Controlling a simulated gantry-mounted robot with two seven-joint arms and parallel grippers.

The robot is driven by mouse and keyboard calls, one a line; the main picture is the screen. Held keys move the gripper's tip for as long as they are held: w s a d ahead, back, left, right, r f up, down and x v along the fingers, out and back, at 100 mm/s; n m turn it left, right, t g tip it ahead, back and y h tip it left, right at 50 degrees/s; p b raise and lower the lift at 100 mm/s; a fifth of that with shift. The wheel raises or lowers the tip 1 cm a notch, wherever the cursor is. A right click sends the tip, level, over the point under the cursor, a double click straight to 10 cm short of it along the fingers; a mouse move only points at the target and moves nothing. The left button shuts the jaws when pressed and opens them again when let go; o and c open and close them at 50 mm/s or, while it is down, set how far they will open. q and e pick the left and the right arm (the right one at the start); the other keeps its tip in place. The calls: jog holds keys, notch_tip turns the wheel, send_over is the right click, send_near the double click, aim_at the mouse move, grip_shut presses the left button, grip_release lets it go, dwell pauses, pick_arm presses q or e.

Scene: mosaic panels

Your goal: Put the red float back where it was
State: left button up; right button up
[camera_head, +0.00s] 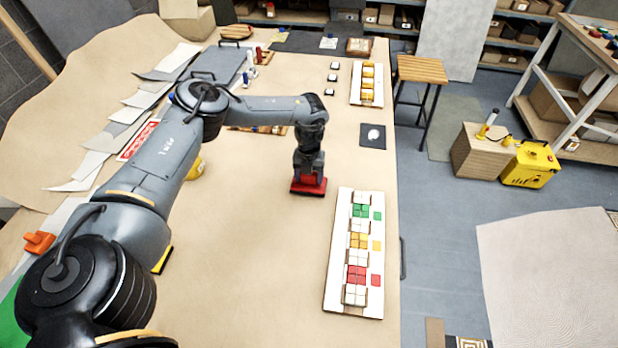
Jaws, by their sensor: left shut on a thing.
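The red float (309,187) is a flat red block with a dark underside. My left gripper (309,175) points down and is shut on it, over the middle of the table. I cannot tell whether the float touches the table top or hangs just above it. The fingertips are mostly hidden by the wrist and the float. My right gripper is not in view.
A white panel (334,275) with green, yellow, red and white tiles lies front right. Another panel (356,97) with yellow tiles lies farther back. A dark square (372,142) with a white patch lies between them. The brown table (250,270) is bare left of the front panel.

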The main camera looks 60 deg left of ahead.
pick_arm(q)
jog(key=shift+f, duration=0.35)
jog(key=shift+f, duration=0.2)
jog(key=o, duration=0.9)
jog(key=shift+o, duration=0.2)
jog(key=shift+r, duration=0.15)
notch_tip(320, 180, up, 12)
jog(key=shift+r+p, duration=0.1)
jog(key=shift+p, duration=0.5)
